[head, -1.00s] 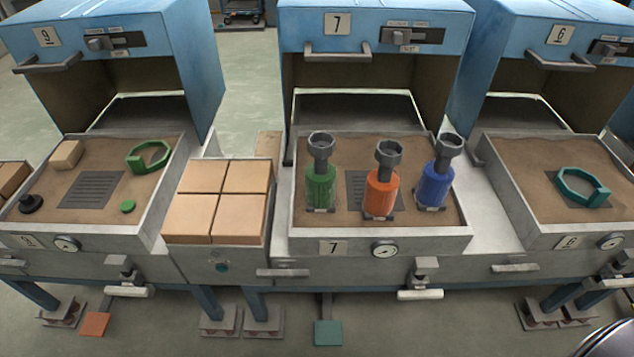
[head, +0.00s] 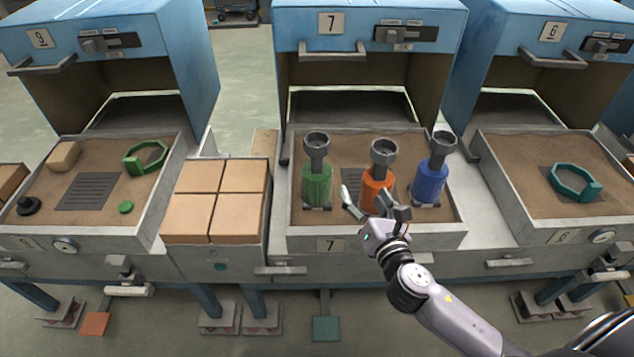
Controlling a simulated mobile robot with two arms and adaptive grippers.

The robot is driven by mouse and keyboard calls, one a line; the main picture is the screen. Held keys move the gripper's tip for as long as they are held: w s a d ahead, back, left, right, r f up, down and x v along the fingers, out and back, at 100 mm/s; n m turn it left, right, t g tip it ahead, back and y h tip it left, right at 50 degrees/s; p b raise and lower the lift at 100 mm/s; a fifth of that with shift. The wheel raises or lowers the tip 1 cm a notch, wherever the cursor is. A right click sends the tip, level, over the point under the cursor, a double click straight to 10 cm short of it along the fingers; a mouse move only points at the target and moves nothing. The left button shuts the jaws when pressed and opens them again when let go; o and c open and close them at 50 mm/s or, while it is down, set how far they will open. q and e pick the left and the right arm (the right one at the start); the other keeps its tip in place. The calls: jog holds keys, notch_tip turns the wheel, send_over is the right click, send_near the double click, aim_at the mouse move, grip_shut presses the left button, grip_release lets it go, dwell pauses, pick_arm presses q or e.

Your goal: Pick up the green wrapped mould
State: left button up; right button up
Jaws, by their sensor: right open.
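The green wrapped mould (head: 317,187) stands upright at the left of the sand tray of station 7, with a grey cup-shaped top. An orange wrapped mould (head: 376,184) stands in the middle, partly hidden by my gripper, and a blue wrapped mould (head: 430,182) stands at the right. My right gripper (head: 370,204) is open and empty. It is in front of the orange mould, to the right of the green one, with its left finger between the two in the picture. I cannot tell whether it touches the orange mould. My left gripper is not in view.
The sand tray (head: 300,243) has raised walls, and the hood of station 7 (head: 370,25) overhangs behind it. A box of tan blocks (head: 215,200) stands to the left. Green clamp rings lie in the left tray (head: 145,157) and the right tray (head: 575,182).

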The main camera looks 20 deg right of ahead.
aim_at(322, 150)
jog(key=w+a+n+y, duration=0.1)
jog(key=w+n, duration=0.1)
jog(key=w, duration=0.2)
jog(key=w+a+r+n+p, duration=0.1)
jog(key=w+n, duration=0.1)
jog(key=w, duration=0.2)
jog(key=w+a+n+t+y+p, duration=0.1)
jog(key=w+n, duration=0.1)
jog(key=w, duration=0.2)
jog(key=shift+w+a+r+n+y, duration=0.1)
jog(key=shift+a+r+n+y, duration=0.1)
jog(key=shift+a+n+y, duration=0.15)
jog(key=shift+w, duration=0.6)
jog(key=w, duration=0.2)
jog(key=w+a, duration=0.1)
jog(key=w, duration=0.1)
jog(key=shift+r, duration=0.35)
jog(key=shift+w+a, duration=0.15)
jog(key=shift+w, duration=0.45)
jog(key=shift+s, duration=0.1)
jog(key=shift+c, duration=0.3)
grip_shut()
